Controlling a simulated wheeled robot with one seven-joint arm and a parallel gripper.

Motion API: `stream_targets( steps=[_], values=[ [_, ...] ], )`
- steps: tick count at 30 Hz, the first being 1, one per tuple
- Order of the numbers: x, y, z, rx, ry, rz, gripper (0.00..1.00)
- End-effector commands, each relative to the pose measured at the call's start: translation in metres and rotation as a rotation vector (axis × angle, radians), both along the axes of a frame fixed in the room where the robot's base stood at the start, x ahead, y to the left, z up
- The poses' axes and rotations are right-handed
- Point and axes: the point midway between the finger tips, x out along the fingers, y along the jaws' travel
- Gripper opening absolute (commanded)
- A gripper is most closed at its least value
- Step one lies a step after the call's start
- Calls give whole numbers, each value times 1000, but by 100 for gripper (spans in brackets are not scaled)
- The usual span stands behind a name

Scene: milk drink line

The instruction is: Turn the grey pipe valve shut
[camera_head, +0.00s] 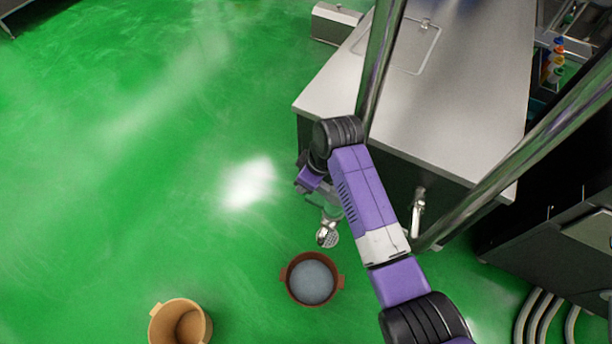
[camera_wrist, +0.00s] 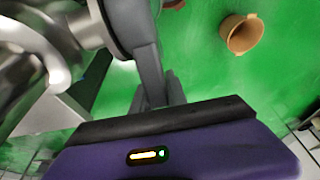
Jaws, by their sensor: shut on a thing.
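The grey pipe valve (camera_wrist: 112,28) shows in the wrist view as a dark grey round collar with a handle on the end of a shiny pipe. My gripper (camera_wrist: 163,92) is shut on the valve's handle, its narrow fingers around it. In the head view the pipe's outlet (camera_head: 328,237) hangs at the counter's near left corner, above the floor. My purple arm hides most of the valve there, and my gripper's fingers cannot be made out. The handle's exact angle is hard to tell.
A brown pot (camera_head: 284,277) with greyish contents stands on the green floor just below the outlet. A tan pot (camera_head: 157,320) stands to its lower left. The steel counter (camera_head: 450,100) lies to the right, with another metal fitting (camera_head: 418,208) on its front. Floor to the left is clear.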

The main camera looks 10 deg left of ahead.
Motion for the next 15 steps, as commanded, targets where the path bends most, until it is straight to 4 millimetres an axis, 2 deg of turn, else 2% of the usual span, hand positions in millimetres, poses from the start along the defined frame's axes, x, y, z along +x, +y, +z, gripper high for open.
stream_targets(
  steps=[6, 15],
  values=[
    [0, -1, -10, -103, 36, 0, 0],
    [0, -2, -15, -157, 56, 0, 0]
  ],
)
